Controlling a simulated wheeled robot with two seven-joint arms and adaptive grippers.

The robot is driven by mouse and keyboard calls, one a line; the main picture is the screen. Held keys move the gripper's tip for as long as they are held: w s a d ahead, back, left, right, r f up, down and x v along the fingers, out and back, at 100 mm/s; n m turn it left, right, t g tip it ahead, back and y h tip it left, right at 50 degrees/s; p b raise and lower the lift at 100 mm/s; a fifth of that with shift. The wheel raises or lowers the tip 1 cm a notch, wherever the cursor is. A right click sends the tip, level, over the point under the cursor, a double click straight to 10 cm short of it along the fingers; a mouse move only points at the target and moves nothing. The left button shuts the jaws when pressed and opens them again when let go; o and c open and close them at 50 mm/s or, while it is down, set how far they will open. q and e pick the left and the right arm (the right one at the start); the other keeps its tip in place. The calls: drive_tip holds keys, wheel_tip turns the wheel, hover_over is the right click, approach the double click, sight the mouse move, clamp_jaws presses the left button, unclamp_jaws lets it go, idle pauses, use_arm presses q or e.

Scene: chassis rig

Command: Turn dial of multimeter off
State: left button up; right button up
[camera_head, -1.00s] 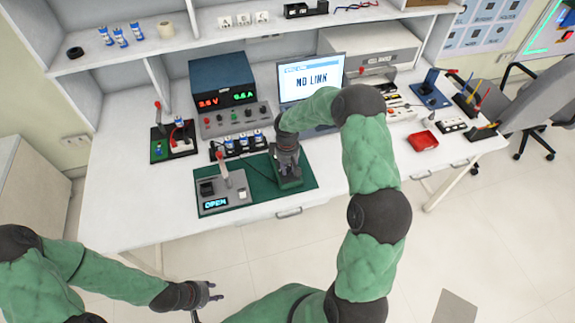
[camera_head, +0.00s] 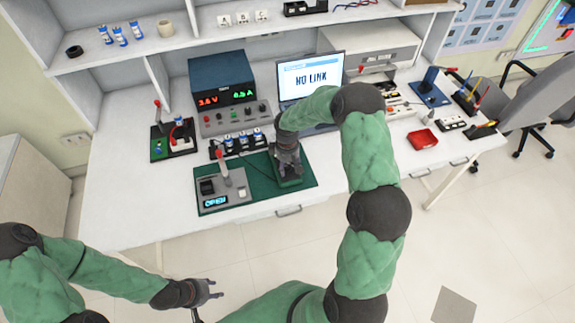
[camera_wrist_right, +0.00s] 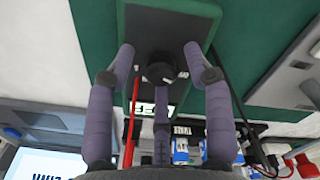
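The multimeter (camera_wrist_right: 160,22) is a dark green and grey box in the right wrist view, lying on a green mat (camera_wrist_right: 90,20). Its round black dial (camera_wrist_right: 160,69) sits between the three spread fingers of my right gripper (camera_wrist_right: 160,60). The fingertips look apart from the dial. The lit display (camera_wrist_right: 150,107) is partly hidden by a finger, so I cannot read it surely. In the head view my right gripper (camera_head: 288,160) points down over the multimeter (camera_head: 291,183) and hides most of it. My left gripper (camera_head: 208,291) is open and empty, in front of the table.
A grey box with a red lever (camera_head: 222,190) and an "OPEN" display stands on the mat, left of the multimeter. Behind are a power supply (camera_head: 222,78) and a laptop (camera_head: 310,78) reading "NO LINK". Red and black leads run beside the multimeter. The front left table is clear.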

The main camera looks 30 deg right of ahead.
sight(287, 167)
drive_tip(key=shift+r, duration=0.1)
wheel_tip(287, 167, up, 12)
drive_tip(key=shift+a, duration=0.15)
idle(0.4)
drive_tip(key=shift+s, duration=0.1)
idle(0.4)
